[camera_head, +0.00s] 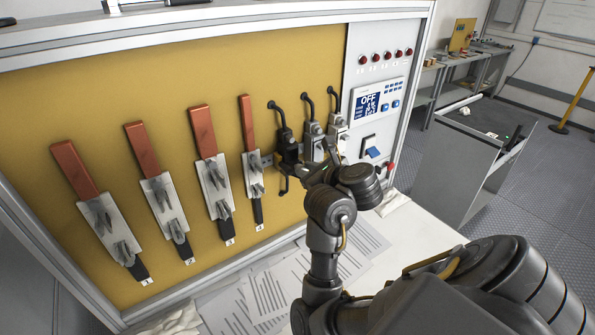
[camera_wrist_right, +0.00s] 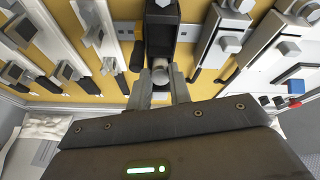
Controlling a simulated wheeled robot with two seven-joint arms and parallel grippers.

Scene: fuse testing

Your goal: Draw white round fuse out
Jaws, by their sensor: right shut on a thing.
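The white round fuse (camera_wrist_right: 160,73) shows in the right wrist view as a small pale cylinder end in a black holder (camera_wrist_right: 161,35) on the yellow panel. My right gripper (camera_wrist_right: 160,84) is shut on it, one finger on each side. In the head view the right gripper (camera_head: 292,172) is at the lower part of the leftmost, black holder (camera_head: 286,143); the fuse is hidden there by the gripper and wrist. Whether the fuse is still seated in the holder cannot be told. My left gripper is in neither view.
Several red-handled switches (camera_head: 203,130) stand on the yellow panel (camera_head: 90,100) left of the holder. Two grey holders (camera_head: 313,140) with black hooks are close on its right. A control panel (camera_head: 371,103) is further right. Papers (camera_head: 262,300) lie on the white table below.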

